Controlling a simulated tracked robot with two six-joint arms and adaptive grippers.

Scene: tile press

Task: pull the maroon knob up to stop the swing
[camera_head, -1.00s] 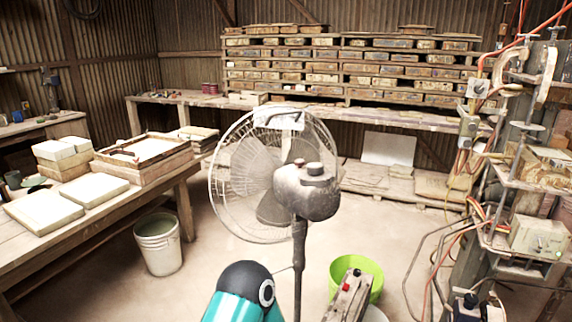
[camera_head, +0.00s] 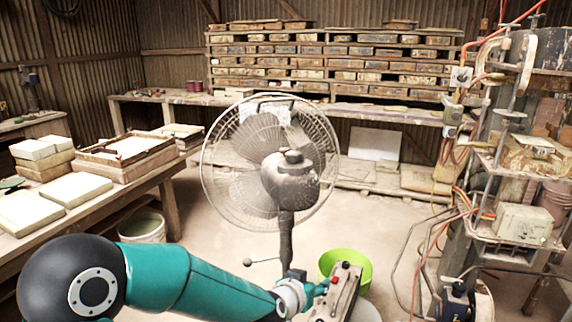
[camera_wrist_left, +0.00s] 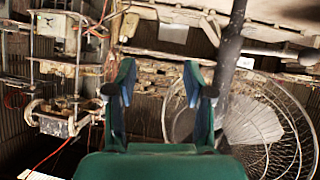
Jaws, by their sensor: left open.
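The fan (camera_head: 290,185) stands upright in the middle of the head view, its grey motor housing towards me and its wire cage behind. A small dark knob (camera_head: 293,156) sits on top of the housing; its maroon colour does not show clearly. My left gripper (camera_head: 322,287) is low, right of the fan pole and below the housing, apart from the knob. In the left wrist view my left gripper (camera_wrist_left: 161,88) is open with nothing between its fingers. The fan cage (camera_wrist_left: 262,125) and pole (camera_wrist_left: 229,60) are right of the fingers there. My right gripper is not in view.
A wooden bench (camera_head: 165,178) with tiles is left, a press frame (camera_head: 480,215) with cables right. Open floor lies behind the fan.

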